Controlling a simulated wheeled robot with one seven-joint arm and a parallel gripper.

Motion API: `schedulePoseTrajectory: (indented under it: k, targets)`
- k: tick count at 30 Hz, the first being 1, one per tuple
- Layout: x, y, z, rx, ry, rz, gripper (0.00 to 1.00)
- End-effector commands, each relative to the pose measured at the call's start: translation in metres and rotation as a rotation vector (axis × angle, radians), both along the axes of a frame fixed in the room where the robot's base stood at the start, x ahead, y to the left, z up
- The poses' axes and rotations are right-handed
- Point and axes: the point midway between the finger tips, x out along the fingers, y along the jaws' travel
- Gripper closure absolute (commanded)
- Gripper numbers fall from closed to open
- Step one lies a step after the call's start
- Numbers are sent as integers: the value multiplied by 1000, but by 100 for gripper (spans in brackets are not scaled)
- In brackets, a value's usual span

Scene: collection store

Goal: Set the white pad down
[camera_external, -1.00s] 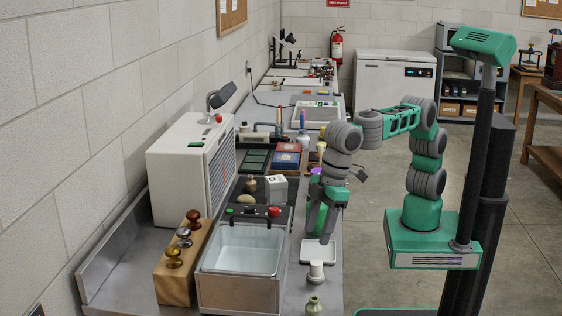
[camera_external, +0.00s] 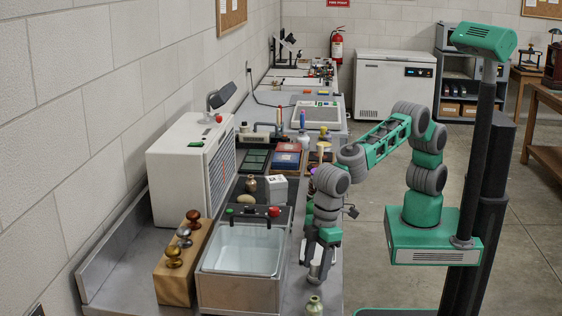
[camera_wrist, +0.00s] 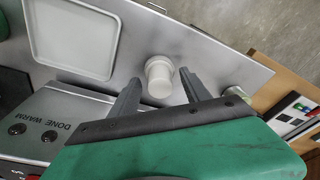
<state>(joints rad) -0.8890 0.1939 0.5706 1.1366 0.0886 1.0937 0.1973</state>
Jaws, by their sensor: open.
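My gripper (camera_external: 317,274) is open and low over the front right of the bench. In the wrist view its two fingertips (camera_wrist: 160,80) lie on either side of a small white round piece (camera_wrist: 159,76) with a narrower end; I cannot tell whether they touch it. This piece stands on the grey bench top, apart from a flat white square tray (camera_wrist: 72,36) with a raised rim. I cannot tell for sure which of these is the white pad, but neither is held. In the external view my gripper largely hides the round piece and partly the tray.
A steel water basin (camera_external: 240,290) stands left of my gripper, its labelled panel close by in the wrist view (camera_wrist: 40,128). The bench's right edge is near. A wooden block with knobs (camera_external: 180,265) is farther left.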

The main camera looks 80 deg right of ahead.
Motion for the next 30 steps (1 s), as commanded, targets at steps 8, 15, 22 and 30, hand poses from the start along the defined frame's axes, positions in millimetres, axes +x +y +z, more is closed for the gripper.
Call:
schedulePoseTrajectory:
  k: [8,15,22,30]
  targets:
    - [0,0,0,0,0,0,63]
    - [0,0,0,-1,1,0,82]
    - [0,0,0,-1,1,0,100]
    - [0,0,0,0,0,0,100]
